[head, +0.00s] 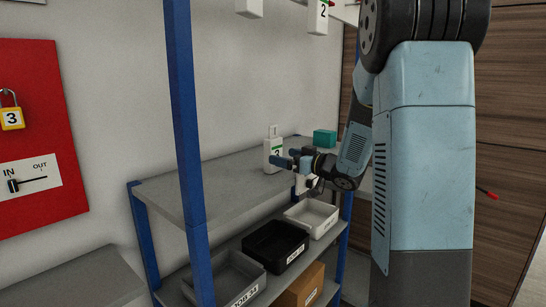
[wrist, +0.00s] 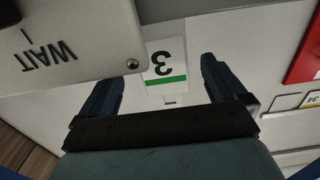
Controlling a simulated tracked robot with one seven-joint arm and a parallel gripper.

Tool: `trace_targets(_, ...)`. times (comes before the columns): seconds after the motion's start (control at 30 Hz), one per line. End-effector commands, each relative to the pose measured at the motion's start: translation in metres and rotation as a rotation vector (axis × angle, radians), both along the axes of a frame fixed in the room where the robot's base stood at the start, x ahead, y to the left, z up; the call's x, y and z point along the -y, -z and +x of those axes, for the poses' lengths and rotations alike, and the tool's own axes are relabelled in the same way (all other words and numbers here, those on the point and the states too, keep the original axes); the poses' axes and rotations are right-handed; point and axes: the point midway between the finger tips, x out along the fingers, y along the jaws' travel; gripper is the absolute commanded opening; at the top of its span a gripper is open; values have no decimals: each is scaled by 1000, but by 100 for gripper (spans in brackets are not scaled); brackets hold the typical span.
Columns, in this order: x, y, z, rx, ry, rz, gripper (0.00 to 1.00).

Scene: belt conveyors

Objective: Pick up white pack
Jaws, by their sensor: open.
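The white pack (head: 274,146), with a black 3 and a green stripe, stands upright on the grey upper shelf in the head view. In the wrist view the pack (wrist: 166,60) shows upside down, between and beyond my two dark blue fingers. My gripper (head: 290,162) is just right of the pack in the head view, at about its height, and partly covers it. In the wrist view my gripper (wrist: 162,72) is open, with nothing visibly clamped. I cannot tell whether a finger touches the pack.
A teal box (head: 325,138) stands farther back on the shelf (head: 215,180). Below are a black bin (head: 262,238), a pale bin (head: 325,209) and a grey bin (head: 232,268). A blue post (head: 184,120) stands in front. A panel marked WAIT (wrist: 65,30) fills the wrist view's upper left.

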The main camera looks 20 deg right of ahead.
Motion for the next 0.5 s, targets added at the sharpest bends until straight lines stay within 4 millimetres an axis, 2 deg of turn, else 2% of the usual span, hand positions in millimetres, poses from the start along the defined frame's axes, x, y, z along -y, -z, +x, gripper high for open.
trace_targets(0.27,-9,1,10,0,-3,0,98)
trace_targets(0.5,-29,2,36,1,-3,1,98)
